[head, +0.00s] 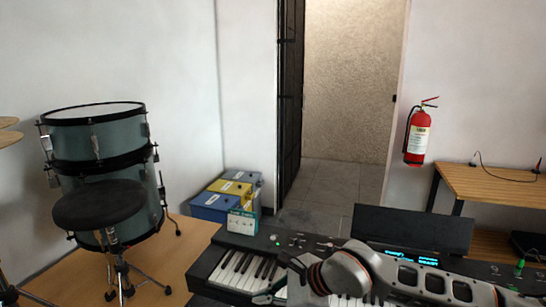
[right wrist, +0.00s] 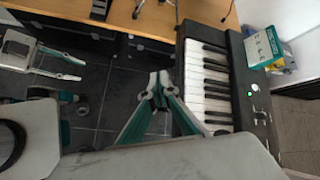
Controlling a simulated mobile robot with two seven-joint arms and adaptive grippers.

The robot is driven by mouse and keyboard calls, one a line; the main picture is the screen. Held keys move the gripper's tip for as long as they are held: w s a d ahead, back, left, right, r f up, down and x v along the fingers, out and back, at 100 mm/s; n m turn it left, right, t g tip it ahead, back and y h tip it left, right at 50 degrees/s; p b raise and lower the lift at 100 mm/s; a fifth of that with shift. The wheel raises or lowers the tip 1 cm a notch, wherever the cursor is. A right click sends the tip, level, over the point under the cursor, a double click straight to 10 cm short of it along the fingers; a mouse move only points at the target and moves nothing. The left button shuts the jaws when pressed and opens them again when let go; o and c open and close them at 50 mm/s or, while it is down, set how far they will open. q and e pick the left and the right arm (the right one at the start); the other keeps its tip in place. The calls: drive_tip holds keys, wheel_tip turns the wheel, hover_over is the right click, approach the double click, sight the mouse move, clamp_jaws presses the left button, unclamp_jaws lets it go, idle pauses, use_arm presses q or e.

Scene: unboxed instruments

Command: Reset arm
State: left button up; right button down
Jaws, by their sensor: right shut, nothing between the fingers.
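My right arm reaches in from the right over the black electronic keyboard (head: 215,272). My right gripper (head: 265,297) is at the bottom of the head view, partly cut off, over the front of the keys. In the right wrist view the right gripper (right wrist: 159,82) has its teal-edged fingers shut together and holds nothing. It shows beside the white keys (right wrist: 207,85), over dark floor tiles. My left gripper (right wrist: 80,69) shows at the left of the right wrist view, its two fingers apart and empty. It is not in the head view.
A small box (head: 242,222) stands at the keyboard's back edge. Behind it are blue, yellow and grey boxes (head: 225,200). A drum set (head: 105,140) and black stool (head: 98,204) stand left. A wooden table (head: 490,187) and fire extinguisher (head: 417,137) are right, beside an open doorway.

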drive_tip(key=s+a+r+m+g+y, duration=0.2)
drive_tip(key=s+a+r+m+y, duration=0.3)
drive_tip(key=s+a+m+y, duration=0.4)
drive_tip(key=w+d+f+m+t+h, duration=0.15)
drive_tip(key=d+m+t, duration=0.4)
drive_tip(key=m, duration=0.55)
drive_tip(key=w+d+f+m+t+h, duration=0.1)
drive_tip(key=w+d+m+t, duration=0.1)
drive_tip(key=d+m+t, duration=0.6)
drive_tip(key=d+f+m+h, duration=0.4)
drive_tip(key=f+m+h, duration=0.2)
drive_tip(key=f+m, duration=0.4)
drive_tip(key=s+d+f+m+g+h, duration=0.2)
drive_tip(key=s+d+f+m, duration=0.4)
drive_tip(key=f, duration=0.3)
drive_tip(key=s+d+f+m+g+h, duration=0.3)
drive_tip(key=s+d+f+m, duration=0.3)
drive_tip(key=s+d+f, duration=0.2)
wheel_tip(320, 180, down, 3)
drive_tip(key=shift+r+m+h, duration=0.2)
drive_tip(key=shift+m+h, duration=0.1)
drive_tip(key=shift+h, duration=0.35)
